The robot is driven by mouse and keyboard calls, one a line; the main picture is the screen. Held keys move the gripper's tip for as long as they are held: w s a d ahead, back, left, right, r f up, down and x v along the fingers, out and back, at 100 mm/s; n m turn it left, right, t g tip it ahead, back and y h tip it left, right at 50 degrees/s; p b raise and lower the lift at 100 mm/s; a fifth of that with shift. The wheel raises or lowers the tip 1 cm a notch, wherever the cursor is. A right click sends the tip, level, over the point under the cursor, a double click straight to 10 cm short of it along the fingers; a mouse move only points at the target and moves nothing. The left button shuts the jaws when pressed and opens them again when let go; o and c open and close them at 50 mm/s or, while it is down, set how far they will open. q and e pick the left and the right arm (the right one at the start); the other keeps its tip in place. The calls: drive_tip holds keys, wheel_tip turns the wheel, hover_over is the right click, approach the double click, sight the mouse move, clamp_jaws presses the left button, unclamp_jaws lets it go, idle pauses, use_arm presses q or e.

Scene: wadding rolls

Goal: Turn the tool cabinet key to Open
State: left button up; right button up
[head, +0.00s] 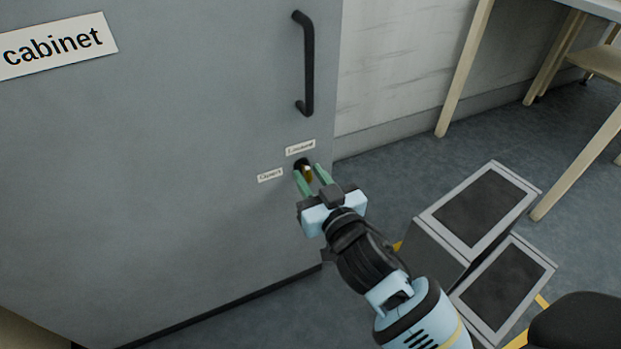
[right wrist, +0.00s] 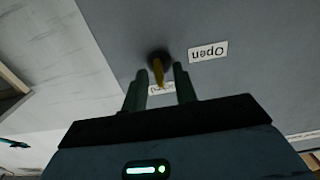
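The tool cabinet (head: 180,190) is a grey box with a flat front. Its lock (head: 301,163) is a dark round spot below the handle, with a small brass key (head: 308,174) in it. A "Locked" label (head: 300,147) is above the lock and an "Open" label (head: 270,175) is to its left. My right gripper (head: 309,180) is at the lock, green fingers apart on either side of the key. In the right wrist view the key (right wrist: 158,72) lies between the fingertips, with a gap on each side. The Open label (right wrist: 208,51) appears upside down there. My left gripper is out of view.
A black vertical handle (head: 307,65) is above the lock. A "cabinet" sign (head: 55,45) is at upper left. Grey steps with dark treads (head: 485,208) stand on the floor at right. A wooden-legged table (head: 465,65) is behind them. Open floor lies between the cabinet and steps.

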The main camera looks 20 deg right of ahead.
drive_tip(key=shift+w, duration=0.1)
drive_tip(key=c, duration=0.6)
clamp_jaws()
